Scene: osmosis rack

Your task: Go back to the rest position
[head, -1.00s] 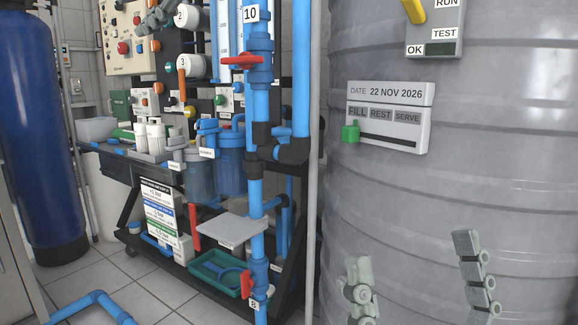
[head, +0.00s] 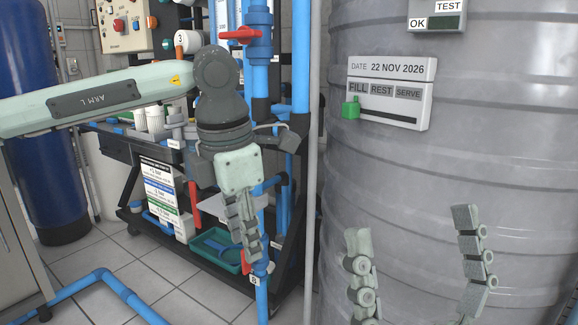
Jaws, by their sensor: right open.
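My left gripper (head: 247,235) hangs fingers down in front of the pipe rack, at the end of my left arm, which reaches in from the left. Its fingers are seen nearly edge-on and look close together, so I cannot tell how far they are apart. Nothing shows held in it. My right gripper (head: 412,228) is at the lower right, in front of the grey tank (head: 510,130). Its two fingers point up and stand wide apart, with nothing between them. The rest of my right arm is out of view.
The date panel (head: 390,68) with its green slider (head: 350,107) is on the tank, above my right gripper. A red-handled valve (head: 240,36) sits on the blue pipes. A green tray (head: 215,250) is low behind my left gripper. Blue floor pipes (head: 103,278) lie at lower left.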

